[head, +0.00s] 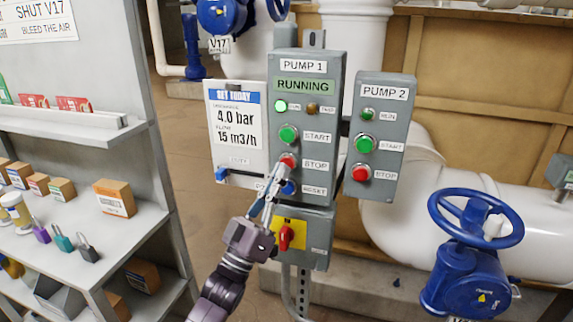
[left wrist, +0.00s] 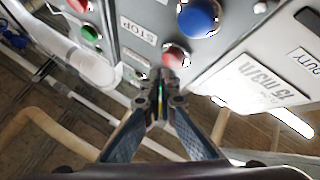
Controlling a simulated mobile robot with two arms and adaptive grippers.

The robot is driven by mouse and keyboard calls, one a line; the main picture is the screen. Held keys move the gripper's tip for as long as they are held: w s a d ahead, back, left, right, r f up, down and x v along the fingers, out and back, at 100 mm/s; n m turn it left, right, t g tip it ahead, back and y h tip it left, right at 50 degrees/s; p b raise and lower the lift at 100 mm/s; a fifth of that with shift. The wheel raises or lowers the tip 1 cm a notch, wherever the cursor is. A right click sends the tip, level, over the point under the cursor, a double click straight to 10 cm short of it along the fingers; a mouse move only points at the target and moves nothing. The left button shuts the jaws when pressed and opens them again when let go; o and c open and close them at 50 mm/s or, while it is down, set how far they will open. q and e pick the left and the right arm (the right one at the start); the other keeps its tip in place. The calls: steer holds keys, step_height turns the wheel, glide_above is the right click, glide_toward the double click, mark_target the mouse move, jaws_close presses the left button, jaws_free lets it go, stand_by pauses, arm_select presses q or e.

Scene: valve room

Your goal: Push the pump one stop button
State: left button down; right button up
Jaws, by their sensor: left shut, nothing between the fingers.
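The grey PUMP 1 box (head: 318,75) has a lit RUNNING sign, a green START button (head: 289,134), a red STOP button (head: 288,160) and a blue RESET button (head: 289,187). My left gripper (head: 279,172) is shut and empty, its fingertips at the red STOP button and partly covering it. In the left wrist view the closed fingertips (left wrist: 162,76) are right by the red STOP button (left wrist: 177,54), beside the STOP label. I cannot tell whether they touch it. The blue button (left wrist: 198,18) is close by. My right gripper is not in view.
The PUMP 2 box (head: 382,92), with its own red STOP button (head: 361,172), hangs to the right. A red switch on a yellow plate (head: 286,237) sits below. A white sign (head: 238,125) is at left. A blue valve wheel (head: 475,218) and shelves (head: 120,220) flank the boxes.

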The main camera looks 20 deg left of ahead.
arm_select(q)
steer(key=shift+w, duration=0.4)
steer(key=shift+w+b, duration=0.35)
steer(key=shift+w, duration=0.1)
stand_by(0.7)
steer(key=shift+s, duration=0.1)
steer(key=shift+s+p, duration=0.45)
steer(key=shift+s, duration=0.35)
steer(key=s+p, duration=0.2)
steer(key=s, duration=0.3)
stand_by(0.4)
